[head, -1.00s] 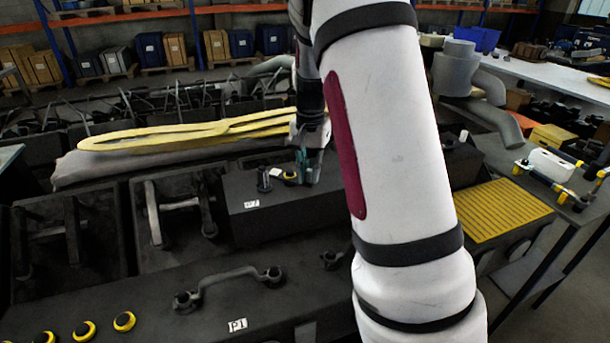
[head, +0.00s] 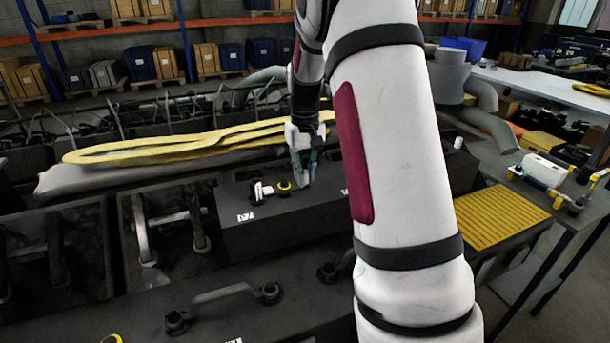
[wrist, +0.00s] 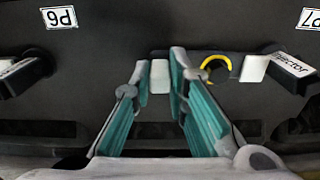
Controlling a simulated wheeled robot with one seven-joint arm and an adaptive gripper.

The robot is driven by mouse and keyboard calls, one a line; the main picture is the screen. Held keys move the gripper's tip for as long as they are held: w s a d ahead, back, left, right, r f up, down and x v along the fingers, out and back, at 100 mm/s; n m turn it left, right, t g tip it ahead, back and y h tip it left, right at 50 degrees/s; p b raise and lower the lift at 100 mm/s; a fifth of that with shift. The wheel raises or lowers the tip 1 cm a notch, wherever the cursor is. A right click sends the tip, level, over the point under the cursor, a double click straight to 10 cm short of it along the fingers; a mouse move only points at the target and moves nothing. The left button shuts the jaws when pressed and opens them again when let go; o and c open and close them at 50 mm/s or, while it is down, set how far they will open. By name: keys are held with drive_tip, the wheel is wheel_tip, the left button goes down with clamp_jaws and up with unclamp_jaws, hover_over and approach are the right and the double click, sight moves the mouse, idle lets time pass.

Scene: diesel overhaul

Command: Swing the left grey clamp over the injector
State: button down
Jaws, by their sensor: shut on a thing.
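In the wrist view, my gripper (wrist: 161,68) has its teal-padded fingers either side of a small pale block at the left end of the grey clamp (wrist: 189,64), and is shut on it. The clamp is a bar with a yellow ring (wrist: 215,68) and a pale block (wrist: 254,69) at its right end. That block is beside the black injector (wrist: 291,68), which carries a white label; whether it overlaps the injector is unclear. In the head view my gripper (head: 303,168) is right of the yellow ring (head: 284,186) and the pale block (head: 262,190).
The black cover bears a P7 label (wrist: 312,18) and a P6 label (wrist: 59,17). Another labelled injector (wrist: 20,72) is at the wrist view's left. A yellow sling (head: 180,146) lies behind the cover. A handle (head: 222,296) stands on the nearer cover.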

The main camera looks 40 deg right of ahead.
drive_tip(key=shift+w, duration=0.1)
idle(0.4)
drive_tip(key=c, duration=1.6)
unclamp_jaws()
drive_tip(key=shift+o, duration=0.2)
drive_tip(key=shift+r, duration=0.1)
wheel_tip(320, 180, up, 12)
